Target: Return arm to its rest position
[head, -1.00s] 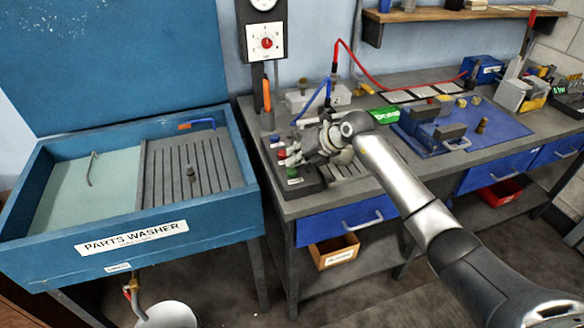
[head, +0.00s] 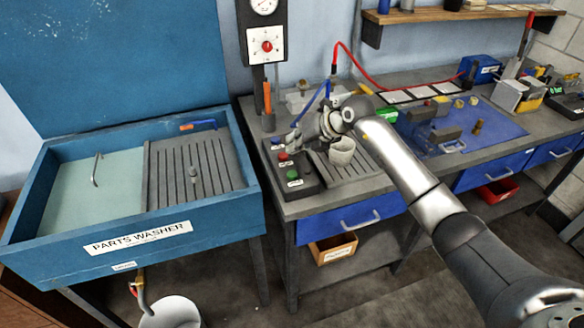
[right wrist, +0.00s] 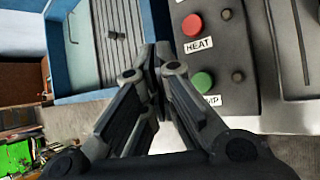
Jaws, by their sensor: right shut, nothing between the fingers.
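My right arm reaches in from the lower right of the head view to the workbench. My right gripper (head: 296,143) is over the button box (head: 304,185) near the bench's left end. In the right wrist view the right gripper (right wrist: 158,52) has its fingers together with nothing between them. It is beside the box, which carries a red button (right wrist: 192,25) marked HEAT and a green button (right wrist: 203,82). A blue button (head: 276,142) also shows in the head view. My left gripper is not in view.
A light cup (head: 342,151) stands on the ribbed grey plate (head: 358,172) close to my right wrist. The blue parts washer (head: 50,262) stands at left. A red hose (head: 372,79) and blue hose (head: 309,104) rise behind my arm. A blue mat (head: 486,145) lies at right.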

